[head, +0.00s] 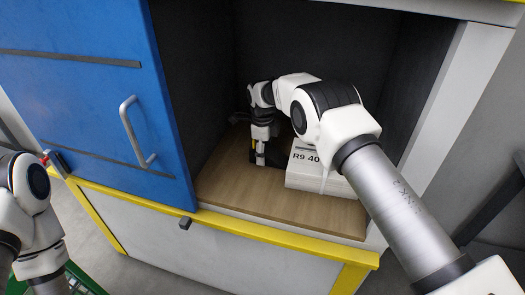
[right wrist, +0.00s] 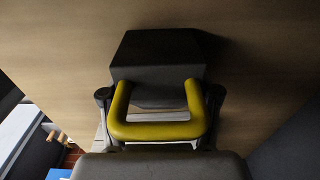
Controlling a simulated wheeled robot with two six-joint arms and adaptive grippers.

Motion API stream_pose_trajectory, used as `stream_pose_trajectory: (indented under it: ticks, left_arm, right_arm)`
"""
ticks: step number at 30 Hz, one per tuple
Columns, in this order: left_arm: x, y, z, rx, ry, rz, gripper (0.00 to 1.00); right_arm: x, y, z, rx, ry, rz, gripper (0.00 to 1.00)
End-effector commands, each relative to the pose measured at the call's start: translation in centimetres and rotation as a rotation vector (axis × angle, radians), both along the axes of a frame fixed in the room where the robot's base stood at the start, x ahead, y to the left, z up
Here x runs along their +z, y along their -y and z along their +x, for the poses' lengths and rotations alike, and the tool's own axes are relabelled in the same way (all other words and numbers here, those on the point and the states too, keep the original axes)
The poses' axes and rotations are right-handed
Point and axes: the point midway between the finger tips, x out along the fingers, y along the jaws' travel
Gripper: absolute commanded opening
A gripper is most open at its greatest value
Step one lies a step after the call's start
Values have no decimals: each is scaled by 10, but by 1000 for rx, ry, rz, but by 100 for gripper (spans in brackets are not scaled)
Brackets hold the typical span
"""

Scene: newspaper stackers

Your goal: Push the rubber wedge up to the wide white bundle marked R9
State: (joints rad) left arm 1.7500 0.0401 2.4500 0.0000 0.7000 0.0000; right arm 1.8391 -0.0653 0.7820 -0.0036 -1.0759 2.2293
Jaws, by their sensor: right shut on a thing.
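The rubber wedge shows in the right wrist view as a dark grey block (right wrist: 158,58) with a yellow handle (right wrist: 160,131). My right gripper (right wrist: 160,100) is shut on that handle, one finger on each side. In the head view my right gripper (head: 260,156) points down inside the cabinet, and it and the arm hide most of the wedge. The wide white bundle (head: 318,178), marked R9 40, lies on the shelf just right of the gripper, partly behind my forearm. I cannot tell whether wedge and bundle touch. My left gripper is out of view.
The wooden shelf (head: 235,195) is bare in front and to the left of the bundle. Dark cabinet walls close it at the back and sides. A blue door (head: 80,90) with a grey handle (head: 131,130) stands at the left. A yellow edge (head: 290,242) runs along the front.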

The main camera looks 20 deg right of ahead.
Motion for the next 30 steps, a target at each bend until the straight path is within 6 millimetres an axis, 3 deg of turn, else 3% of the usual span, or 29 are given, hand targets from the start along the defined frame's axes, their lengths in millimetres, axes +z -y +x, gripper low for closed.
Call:
stream_pose_trajectory:
  ticks: [30]
  left_arm:
    - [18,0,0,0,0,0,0]
  right_arm:
    - [-1,21,-15,-1,-4,-1,0]
